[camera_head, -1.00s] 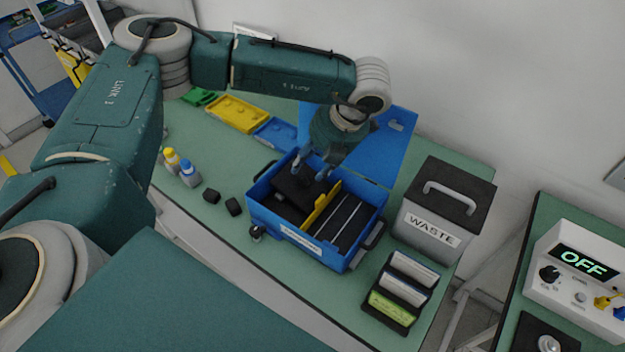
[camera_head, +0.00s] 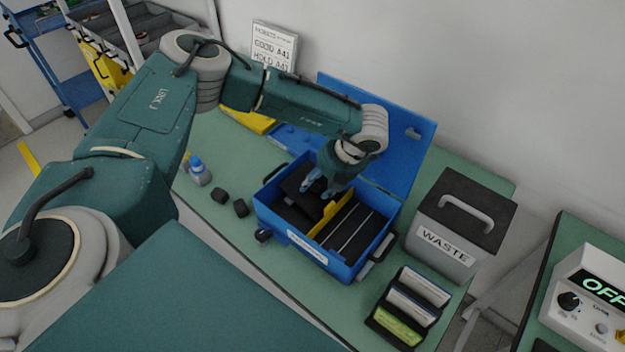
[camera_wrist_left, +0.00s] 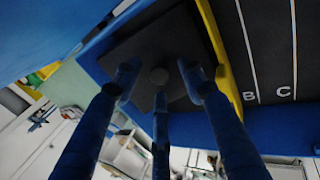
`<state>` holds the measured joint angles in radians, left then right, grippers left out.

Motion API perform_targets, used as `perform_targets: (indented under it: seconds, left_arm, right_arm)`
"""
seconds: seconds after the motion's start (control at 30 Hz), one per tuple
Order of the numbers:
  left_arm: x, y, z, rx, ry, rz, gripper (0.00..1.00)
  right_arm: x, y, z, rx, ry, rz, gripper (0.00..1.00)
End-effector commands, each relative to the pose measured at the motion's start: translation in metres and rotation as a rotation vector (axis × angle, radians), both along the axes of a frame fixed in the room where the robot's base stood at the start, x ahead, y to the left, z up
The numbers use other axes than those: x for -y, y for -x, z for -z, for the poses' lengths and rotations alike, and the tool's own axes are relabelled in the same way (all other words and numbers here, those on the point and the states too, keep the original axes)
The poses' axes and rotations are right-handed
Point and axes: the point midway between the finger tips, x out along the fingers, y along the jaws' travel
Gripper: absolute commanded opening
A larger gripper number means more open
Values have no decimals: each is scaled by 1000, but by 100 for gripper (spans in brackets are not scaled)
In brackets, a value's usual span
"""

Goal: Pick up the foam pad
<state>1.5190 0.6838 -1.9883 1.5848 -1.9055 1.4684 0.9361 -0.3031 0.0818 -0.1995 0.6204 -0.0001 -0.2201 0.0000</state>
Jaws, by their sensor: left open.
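The foam pad (camera_head: 296,186) appears to be the dark square piece in the left part of the blue case (camera_head: 277,221). It looks tilted in the head view. In the wrist view the dark pad (camera_wrist_left: 143,42) fills the space past the fingers, with a small round grey spot on it. My left gripper (camera_head: 318,188) is over the pad, left of the yellow divider (camera_head: 329,216). Its blue fingers (camera_wrist_left: 160,80) are spread and open, with tips over the pad; I cannot tell whether they touch it. My right gripper is not in view.
The case's open lid (camera_head: 400,150) stands behind my arm. A grey waste bin (camera_head: 440,245) and a black card holder (camera_head: 400,318) stand to the right.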

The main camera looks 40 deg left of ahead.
Motion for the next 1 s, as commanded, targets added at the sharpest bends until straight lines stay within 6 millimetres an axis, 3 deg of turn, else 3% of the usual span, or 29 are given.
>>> perform_targets:
  seconds: [0.27, 0.5, 1.0]
  left_arm:
    - [-2, 0, 5, 1, -1, 1, 41]
    - [-2, 0, 5, 0, 0, 0, 0]
    - [-2, -1, -1, 3, 1, -1, 0]
  right_arm:
    - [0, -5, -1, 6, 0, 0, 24]
    - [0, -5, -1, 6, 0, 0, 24]
    - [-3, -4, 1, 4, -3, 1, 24]
